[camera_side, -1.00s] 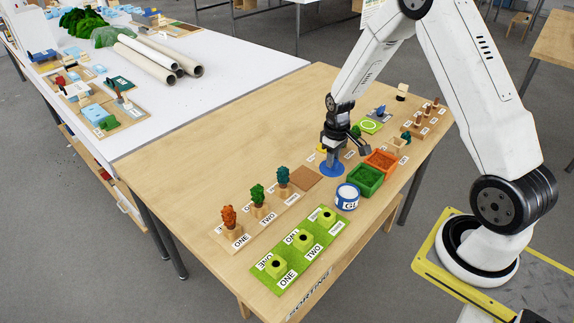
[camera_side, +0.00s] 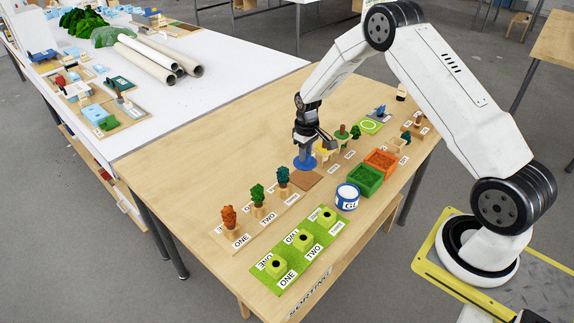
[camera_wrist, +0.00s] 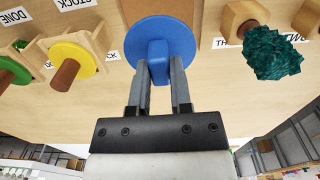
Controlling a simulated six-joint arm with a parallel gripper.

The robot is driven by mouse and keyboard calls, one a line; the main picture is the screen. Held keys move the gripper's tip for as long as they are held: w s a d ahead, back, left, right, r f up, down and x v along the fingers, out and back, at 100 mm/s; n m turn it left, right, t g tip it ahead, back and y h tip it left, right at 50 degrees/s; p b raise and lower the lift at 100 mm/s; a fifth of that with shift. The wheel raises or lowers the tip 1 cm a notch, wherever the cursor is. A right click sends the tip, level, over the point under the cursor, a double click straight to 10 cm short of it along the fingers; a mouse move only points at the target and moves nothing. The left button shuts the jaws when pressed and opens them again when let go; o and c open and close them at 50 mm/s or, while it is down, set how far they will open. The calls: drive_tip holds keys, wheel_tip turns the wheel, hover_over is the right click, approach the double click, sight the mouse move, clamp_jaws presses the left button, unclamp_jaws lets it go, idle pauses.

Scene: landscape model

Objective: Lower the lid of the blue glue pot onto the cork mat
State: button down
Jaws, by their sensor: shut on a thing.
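My gripper (camera_side: 305,150) is shut on the blue lid and points down. The lid (camera_side: 304,163) is a round blue disc with a block-shaped knob; in the wrist view the disc (camera_wrist: 180,38) shows with both fingers on the knob. The cork mat (camera_side: 306,181) is a brown square just in front of the lid in the side view. In the wrist view a strip of the mat (camera_wrist: 214,12) shows beyond the lid. I cannot tell how high the lid is above the table. The blue glue pot (camera_side: 347,198) stands open, with white showing at its top, to the right.
Orange, green and teal trees (camera_side: 283,178) stand in a row left of the mat. Green (camera_side: 365,180) and orange (camera_side: 381,160) trays lie to the right. A yellow-topped piece (camera_wrist: 72,62) is close to the lid. The table's back left is clear.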

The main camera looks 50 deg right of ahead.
drive_tip(key=shift+f, duration=0.2)
drive_tip(key=shift+f, duration=2.6)
drive_tip(key=shift+c, duration=2.3)
unclamp_jaws()
drive_tip(key=shift+r, duration=3.35)
